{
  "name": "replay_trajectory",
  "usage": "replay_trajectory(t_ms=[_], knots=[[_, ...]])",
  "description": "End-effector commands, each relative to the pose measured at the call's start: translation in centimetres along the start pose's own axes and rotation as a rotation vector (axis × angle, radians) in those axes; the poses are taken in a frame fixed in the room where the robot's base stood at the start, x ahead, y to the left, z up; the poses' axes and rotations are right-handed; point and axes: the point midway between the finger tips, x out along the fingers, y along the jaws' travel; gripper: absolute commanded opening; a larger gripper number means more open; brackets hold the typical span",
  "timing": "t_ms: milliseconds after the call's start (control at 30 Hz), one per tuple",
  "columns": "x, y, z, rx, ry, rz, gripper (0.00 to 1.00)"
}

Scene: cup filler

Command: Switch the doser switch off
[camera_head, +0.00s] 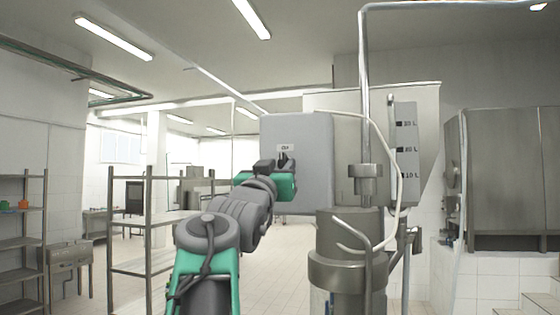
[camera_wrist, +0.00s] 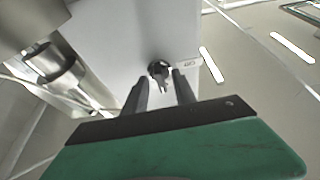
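The doser switch (camera_head: 283,158) is a small dark knob on the front of a grey box (camera_head: 296,135), just below a small white label (camera_head: 285,148). My gripper is up close in front of the box and hides part of the switch in the head view. In the wrist view the dark switch knob (camera_wrist: 158,71) sits just ahead of and between the two dark fingertips of my gripper (camera_wrist: 160,83). The fingers are apart, with a gap on each side of the knob. I cannot tell whether either finger touches it. The label text is too small to read surely.
A metal doser cylinder with pipes (camera_head: 345,265) stands right of the box. A level gauge plate (camera_head: 405,150) is on the tank behind. Metal shelves (camera_head: 150,225) stand at the left. Floor left of the doser is clear.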

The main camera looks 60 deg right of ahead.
Motion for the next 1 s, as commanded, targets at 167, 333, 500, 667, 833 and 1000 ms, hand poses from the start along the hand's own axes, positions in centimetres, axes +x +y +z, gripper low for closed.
replay_trajectory(t_ms=[167, 333, 500, 667, 833, 1000], knots=[[-0.05, -0.04, 0.09, 0.000, 0.000, -0.001, 0.33], [-0.06, -0.05, 0.10, 0.000, -0.001, -0.001, 0.19], [-0.07, -0.05, 0.09, 0.000, -0.001, -0.001, 0.05], [-0.07, -0.06, 0.10, 0.000, -0.001, -0.001, 0.00], [-0.07, -0.07, 0.10, 0.000, -0.001, -0.001, 0.00], [0.12, -0.05, 0.20, -0.001, -0.001, -0.002, 0.00]])
